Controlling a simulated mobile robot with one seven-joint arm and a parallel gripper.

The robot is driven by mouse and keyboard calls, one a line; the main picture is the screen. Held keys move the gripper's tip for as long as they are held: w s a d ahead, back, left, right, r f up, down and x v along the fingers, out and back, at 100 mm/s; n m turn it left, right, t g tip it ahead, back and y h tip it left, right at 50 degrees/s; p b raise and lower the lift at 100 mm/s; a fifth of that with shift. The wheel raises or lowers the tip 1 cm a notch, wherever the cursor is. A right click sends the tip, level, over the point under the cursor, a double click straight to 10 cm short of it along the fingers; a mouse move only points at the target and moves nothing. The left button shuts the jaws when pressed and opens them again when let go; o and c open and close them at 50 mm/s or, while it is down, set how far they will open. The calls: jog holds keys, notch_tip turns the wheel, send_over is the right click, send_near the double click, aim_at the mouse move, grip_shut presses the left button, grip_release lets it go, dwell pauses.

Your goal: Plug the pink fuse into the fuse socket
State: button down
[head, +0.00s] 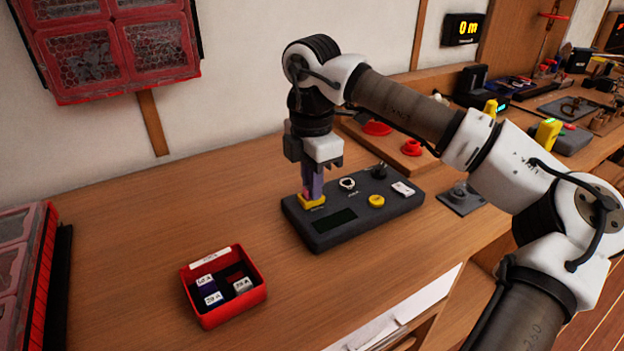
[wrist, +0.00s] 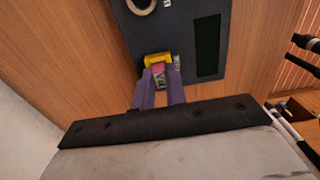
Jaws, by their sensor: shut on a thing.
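My gripper (head: 312,192) points down over the left end of a dark grey device box (head: 345,236) on the workbench. Its purple fingers, also in the wrist view (wrist: 160,80), are shut on the pink fuse (wrist: 158,72). The fuse is at the yellow fuse socket (head: 311,203), which also shows in the wrist view (wrist: 157,58). Only a small part of the fuse shows between the fingers. I cannot tell how deep it sits in the socket.
A red bin (head: 230,312) with several labelled fuses stands at the front left. The device box also carries a dark display, a yellow knob (head: 376,201), a white ring and a white switch (head: 402,188). Red parts (head: 411,148) lie behind it.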

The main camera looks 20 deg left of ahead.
jog(key=c, duration=1.3)
grip_release()
jog(key=shift+c, duration=0.2)
notch_tip(320, 180, up, 14)
jog(key=shift+f, duration=0.15)
